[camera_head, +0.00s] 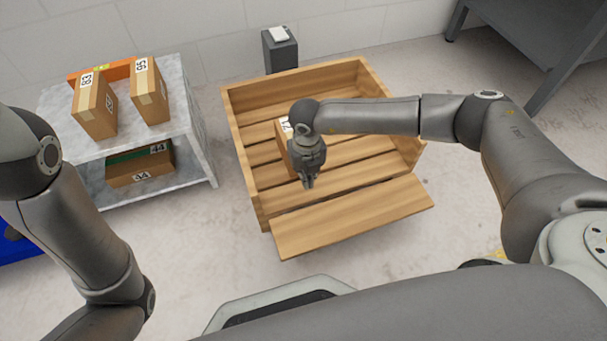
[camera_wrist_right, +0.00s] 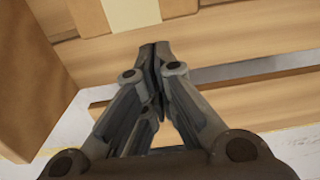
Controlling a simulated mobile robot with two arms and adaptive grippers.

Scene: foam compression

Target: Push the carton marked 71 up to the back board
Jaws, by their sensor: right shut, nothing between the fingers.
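The carton (camera_head: 282,138) stands inside the wooden crate, largely hidden behind my right wrist; part of its white label shows, but the number is not fully readable. In the right wrist view a brown face with a pale tape strip (camera_wrist_right: 132,14), apparently the carton, lies just beyond the fingertips. Whether they touch it I cannot tell. The crate's back board (camera_head: 305,86) is at the far side, with bare slats before it. My right gripper (camera_head: 309,184) is shut and empty, pointing down on the near side of the carton. My left gripper is out of view.
The crate's front flap (camera_head: 352,218) is folded down toward me. A grey shelf (camera_head: 195,130) at left holds cartons 63 (camera_head: 94,104) and 59 (camera_head: 150,90) on top and carton 44 (camera_head: 140,166) below. A grey post (camera_head: 281,52) stands behind the crate.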

